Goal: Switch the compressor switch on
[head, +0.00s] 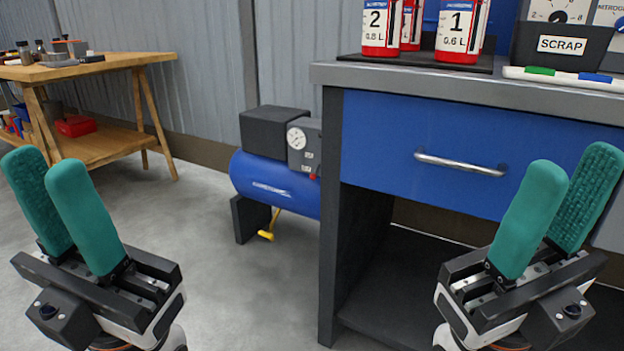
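The compressor stands on the floor at the back middle of the head view, left of the workbench. It has a blue tank (272,186), a dark box on top and a grey control box with a round white gauge (297,138). A small red part (313,177), perhaps the switch, shows low on the control box beside the bench's edge. Its setting is too small to tell. My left gripper (43,160) is open and empty at the lower left. My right gripper (573,158) is open and empty in front of the bench drawer. Both are well apart from the compressor.
The workbench (400,78) with a blue drawer (400,150) hides the compressor's right end. A yellow valve (268,231) hangs under the tank. A wooden table (120,62) stands back left. Middle floor is clear.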

